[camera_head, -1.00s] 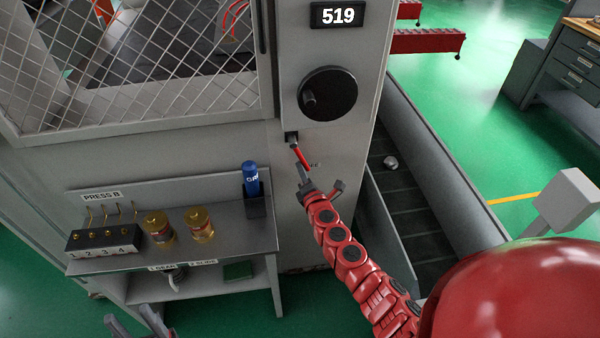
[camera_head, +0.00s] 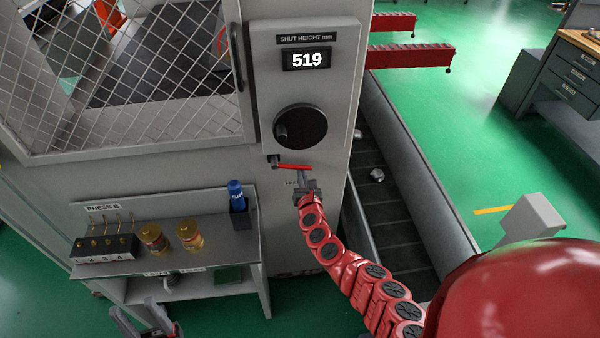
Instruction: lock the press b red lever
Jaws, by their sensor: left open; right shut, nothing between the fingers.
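The red lever (camera_head: 294,166) is on the front of the press, just below the black handwheel (camera_head: 301,127). It points right, almost level, from its dark pivot (camera_head: 274,161). My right gripper (camera_head: 304,176) is shut and empty, with its fingertips pointing up just under the lever's free end. They look to be touching it, but I cannot be sure. A label on the panel below the lever is partly hidden by this gripper. My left gripper (camera_head: 147,318) is open and empty, low at the bottom edge, below the bench.
A PRESS B bench (camera_head: 210,258) stands left, with a numbered block (camera_head: 104,248), two brass cylinders (camera_head: 189,235) and a blue bottle (camera_head: 236,195). The display (camera_head: 306,60) reads 519. A conveyor chute (camera_head: 390,205) runs at right. A mesh guard (camera_head: 140,80) covers the upper left.

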